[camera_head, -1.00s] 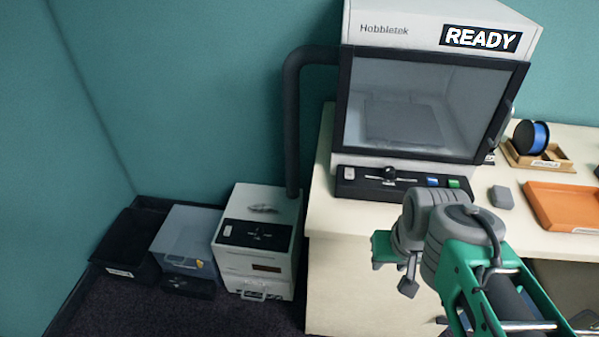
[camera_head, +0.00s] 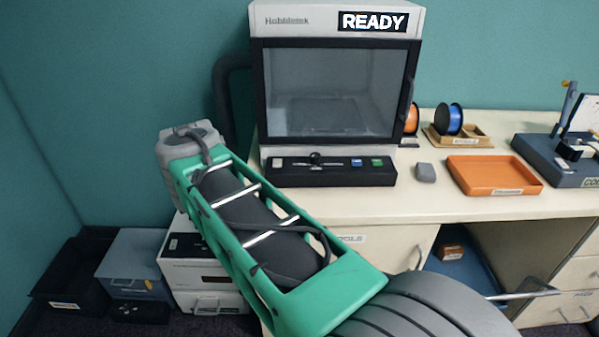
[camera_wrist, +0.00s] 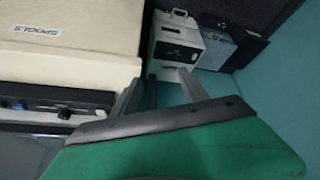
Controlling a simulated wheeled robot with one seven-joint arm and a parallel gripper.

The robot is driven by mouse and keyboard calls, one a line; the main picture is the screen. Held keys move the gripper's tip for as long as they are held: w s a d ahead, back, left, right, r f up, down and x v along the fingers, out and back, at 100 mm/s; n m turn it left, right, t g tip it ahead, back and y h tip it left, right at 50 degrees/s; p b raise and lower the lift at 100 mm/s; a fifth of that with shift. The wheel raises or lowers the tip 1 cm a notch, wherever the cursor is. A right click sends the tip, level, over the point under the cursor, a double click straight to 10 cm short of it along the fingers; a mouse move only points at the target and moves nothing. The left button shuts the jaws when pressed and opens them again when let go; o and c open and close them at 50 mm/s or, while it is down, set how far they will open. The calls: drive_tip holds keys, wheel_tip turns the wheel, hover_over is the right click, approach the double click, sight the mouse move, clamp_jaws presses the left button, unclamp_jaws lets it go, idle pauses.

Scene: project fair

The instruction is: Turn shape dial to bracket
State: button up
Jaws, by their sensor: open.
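The printer (camera_head: 335,90) stands on the table with a READY sign on top. Its dark control panel (camera_head: 285,174) has a small grey and black knob (camera_head: 315,160) in the middle, probably the shape dial; its markings are too small to read. The panel also shows at the left of the wrist view (camera_wrist: 88,106). My gripper (camera_wrist: 165,78) is open and empty in the wrist view, its two fingers in front of the white floor box. In the head view my arm hides the gripper, left of the table.
A white box (camera_head: 188,273), a grey bin (camera_head: 133,258) and a black bin (camera_head: 62,285) stand on the floor at left. A grey block (camera_head: 426,173), an orange tray (camera_head: 492,188) and spools (camera_head: 449,119) are on the table. A black hose runs beside the printer.

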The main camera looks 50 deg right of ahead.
drive_tip(key=w+d+m+h+b, duration=0.1)
drive_tip(key=d+m+h+b, duration=0.45)
drive_tip(key=d, duration=1.25)
drive_tip(key=m+g+b, duration=0.2)
drive_tip(key=m+b, duration=0.2)
drive_tip(key=b, duration=0.1)
approach(315, 155)
drive_tip(key=shift+w+d+f, duration=0.1)
drive_tip(key=shift+d+f, duration=0.35)
drive_tip(key=shift+f, duration=0.4)
drive_tip(key=shift+d+f, duration=0.15)
drive_tip(key=shift+d, duration=0.25)
drive_tip(key=b+x, duration=0.1)
drive_tip(key=x, duration=0.5)
drive_tip(key=shift+w+d+b, duration=0.15)
drive_tip(key=shift+w+b, duration=0.05)
drive_tip(key=shift+b, duration=0.1)
clamp_jaws()
